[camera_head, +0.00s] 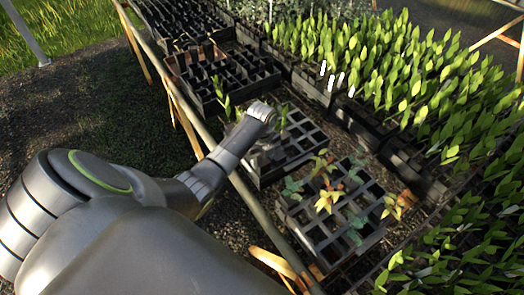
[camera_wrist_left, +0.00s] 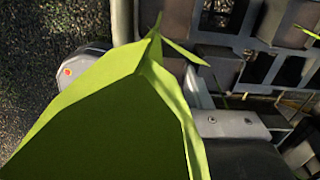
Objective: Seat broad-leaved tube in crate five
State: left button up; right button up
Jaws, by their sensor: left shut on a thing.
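My left gripper (camera_head: 268,138) is over the near side of the middle black crate (camera_head: 262,176); my wrist partly covers its fingers. In the left wrist view the gripper (camera_wrist_left: 145,75) is shut on a tube whose broad green leaves (camera_wrist_left: 105,115) fill much of the picture. The leaves hide the tube body and much of the grip. Green leaves (camera_head: 283,117) show beside my wrist in the head view. I cannot tell whether the tube is above a cell or in one. No crate number is readable. My right gripper is not in view.
A nearer crate (camera_head: 318,240) holds several yellow and bluish seedlings among empty cells. Another crate (camera_head: 222,100) with empty cells stands behind. Dense leafy tubes (camera_head: 390,50) fill the right side. Several white marks (camera_head: 331,82) show at their edge. A rail (camera_head: 190,112) edges the bench.

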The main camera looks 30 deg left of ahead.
pick_arm(q)
jog(key=shift+f, duration=0.6)
dwell(0.3)
jog(key=o, duration=1.5)
jog(key=shift+s, duration=0.1)
jog(key=shift+c, duration=0.2)
jog(key=shift+r, duration=0.1)
notch_tip(320, 180, up, 17)
jog(key=p, duration=0.4)
